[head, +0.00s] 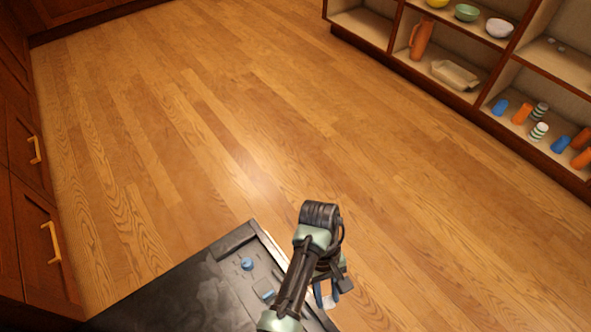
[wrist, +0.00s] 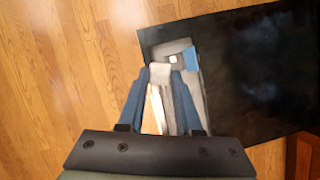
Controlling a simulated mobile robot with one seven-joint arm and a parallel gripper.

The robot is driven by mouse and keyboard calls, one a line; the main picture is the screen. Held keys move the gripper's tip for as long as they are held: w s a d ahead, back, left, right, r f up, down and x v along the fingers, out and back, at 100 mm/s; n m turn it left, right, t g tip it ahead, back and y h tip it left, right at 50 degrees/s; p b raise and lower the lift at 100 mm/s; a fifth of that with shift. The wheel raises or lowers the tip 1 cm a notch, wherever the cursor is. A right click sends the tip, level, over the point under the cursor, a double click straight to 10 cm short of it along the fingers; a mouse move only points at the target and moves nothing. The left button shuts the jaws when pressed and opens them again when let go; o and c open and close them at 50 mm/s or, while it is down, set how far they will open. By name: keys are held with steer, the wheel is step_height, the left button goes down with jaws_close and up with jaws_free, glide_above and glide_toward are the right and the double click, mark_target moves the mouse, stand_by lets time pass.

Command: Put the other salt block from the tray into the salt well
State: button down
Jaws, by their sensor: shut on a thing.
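My gripper (wrist: 160,76) is shut on a pale salt block (wrist: 159,72), held between its two blue fingers. In the head view my gripper (head: 327,292) is low, at the right edge of the dark door, partly hidden by my arm. In the wrist view, a grey recessed panel (wrist: 168,48) lies just beyond the held block. It has a small white square (wrist: 173,59) in it and a blue piece (wrist: 191,61) beside that. I cannot tell whether the white square is salt in the well. The tray is not clearly seen.
In the head view a round blue cap (head: 247,263) stands on the dark dishwasher door (head: 190,295). Open shelves (head: 460,48) with bowls and cups are at the upper right. Wooden cabinets (head: 18,150) line the left. The wooden floor (head: 210,130) between is clear.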

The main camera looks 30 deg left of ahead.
steer(key=shift+s+a+f+n+t+h+b, duration=0.15)
steer(key=shift+s+a+f+n+b, duration=0.75)
steer(key=shift+f+b, duration=3.75)
steer(key=shift+s+a+f+n+t+h+b, duration=0.2)
steer(key=shift+s+f+b, duration=1.2)
steer(key=shift+f+b, duration=3.15)
steer(key=shift+s+a+f+n+t+y+b, duration=0.2)
steer(key=shift+s+a+f+n+b, duration=0.75)
steer(key=shift+f+b, duration=3.7)
steer(key=shift+h, duration=0.25)
steer(key=shift+s+d+f+p, duration=0.1)
steer(key=shift+f+p, duration=0.7)
steer(key=shift+f, duration=0.95)
steer(key=shift+s+d+f+p, duration=0.1)
steer(key=shift+f+p, duration=0.65)
steer(key=shift+f, duration=1)
steer(key=shift+f, duration=0.55)
steer(key=c, duration=0.5)
jaws_free()
